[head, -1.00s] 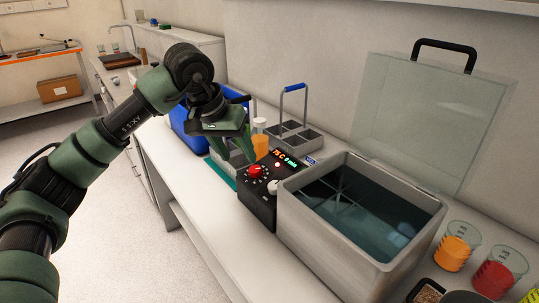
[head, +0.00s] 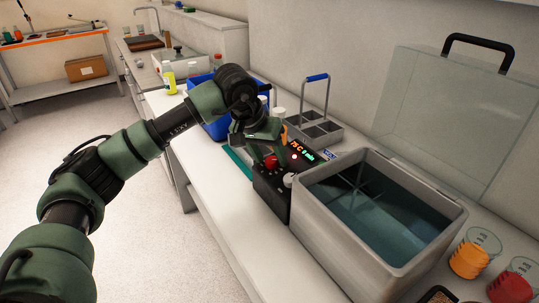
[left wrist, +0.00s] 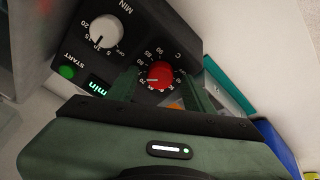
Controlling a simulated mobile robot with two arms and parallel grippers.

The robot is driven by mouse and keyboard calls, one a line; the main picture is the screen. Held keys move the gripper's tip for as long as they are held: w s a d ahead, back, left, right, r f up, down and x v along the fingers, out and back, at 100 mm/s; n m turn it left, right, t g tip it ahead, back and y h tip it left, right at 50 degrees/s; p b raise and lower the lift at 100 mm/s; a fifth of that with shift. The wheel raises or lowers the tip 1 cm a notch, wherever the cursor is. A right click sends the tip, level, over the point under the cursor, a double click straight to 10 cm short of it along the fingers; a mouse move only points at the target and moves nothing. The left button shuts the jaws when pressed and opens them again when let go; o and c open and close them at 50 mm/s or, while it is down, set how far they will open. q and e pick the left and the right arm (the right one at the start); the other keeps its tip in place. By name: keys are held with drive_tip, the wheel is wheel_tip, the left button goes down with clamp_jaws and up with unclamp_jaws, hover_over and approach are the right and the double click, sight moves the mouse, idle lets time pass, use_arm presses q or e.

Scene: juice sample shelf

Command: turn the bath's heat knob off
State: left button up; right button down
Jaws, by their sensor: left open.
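The water bath (head: 335,235) is a grey metal tank of water with a black control box (head: 270,193) on its left side. The red heat knob (head: 271,161) is on that box; in the left wrist view the knob (left wrist: 160,74) has a white pointer line toward the picture's left, inside a ring of numbers. My left gripper (head: 268,157) is open at the knob, with a finger on either side of it in the wrist view. I cannot tell whether the fingers touch it. The display (head: 300,148) is lit, with a red light beside it. My right gripper is not in view.
A white timer knob (left wrist: 103,31) and a green START button (left wrist: 67,72) sit close by. The clear lid (head: 450,115) stands open behind the tank. A grey rack (head: 325,130) and blue bin (head: 217,128) are behind the gripper. Beakers (head: 470,258) stand at right.

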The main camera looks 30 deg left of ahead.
use_arm(q)
clamp_jaws()
drive_tip(key=shift+n, duration=0.3)
